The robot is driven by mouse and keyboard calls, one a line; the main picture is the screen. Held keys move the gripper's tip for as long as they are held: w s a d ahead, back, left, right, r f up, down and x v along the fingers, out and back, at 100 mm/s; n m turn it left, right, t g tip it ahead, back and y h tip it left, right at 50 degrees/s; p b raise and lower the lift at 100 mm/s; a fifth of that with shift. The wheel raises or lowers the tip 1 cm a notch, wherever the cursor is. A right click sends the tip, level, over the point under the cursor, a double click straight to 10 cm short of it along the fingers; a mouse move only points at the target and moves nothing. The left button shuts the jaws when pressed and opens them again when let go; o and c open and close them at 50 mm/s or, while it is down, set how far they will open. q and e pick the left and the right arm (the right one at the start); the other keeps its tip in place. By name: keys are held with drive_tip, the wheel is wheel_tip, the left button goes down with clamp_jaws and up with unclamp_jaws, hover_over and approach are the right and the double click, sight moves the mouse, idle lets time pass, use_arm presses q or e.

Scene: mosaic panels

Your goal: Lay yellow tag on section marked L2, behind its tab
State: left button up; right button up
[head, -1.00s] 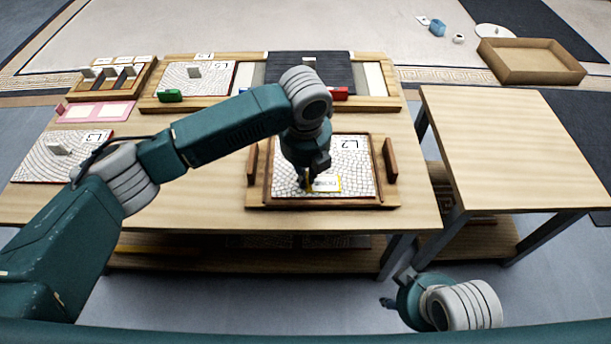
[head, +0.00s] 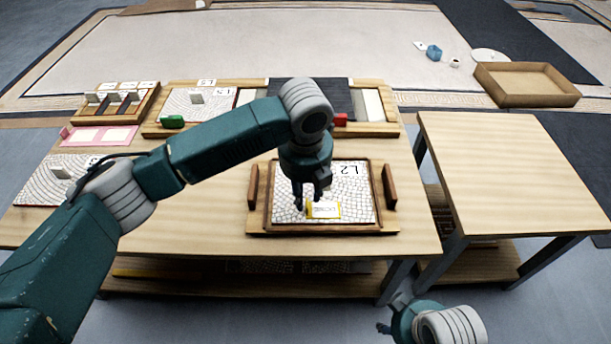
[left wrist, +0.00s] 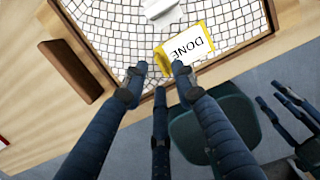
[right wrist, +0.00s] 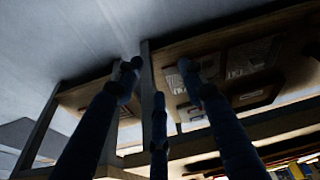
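The yellow tag (head: 323,209), a yellow-edged white card reading DONE, lies on the mosaic section marked L2 (head: 355,205). In the left wrist view the tag (left wrist: 188,48) has a yellow lip at its left end, and a white tab (left wrist: 160,8) stands on the mosaic beyond it. The tab is hidden in the head view. My left gripper (head: 306,203) is at the tag's left end. My right gripper (right wrist: 157,70) is open and empty, low beside the table.
The L2 panel sits in a wooden tray with upright brown blocks (head: 253,186) on both sides. Behind it is a wooden frame (head: 155,131) with a mosaic panel and green and red blocks. A rack (head: 138,112) and pink tray (head: 97,136) stand left. The right table (head: 500,170) is bare.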

use_arm(q)
wheel_tip(320, 180, up, 8)
drive_tip(key=p, duration=0.1)
drive_tip(key=shift+s, duration=0.45)
use_arm(e)
wheel_tip(320, 180, down, 6)
drive_tip(key=shift+w+f, duration=0.2)
drive_tip(key=shift+f, duration=0.05)
drive_tip(key=shift+a, duration=0.1)
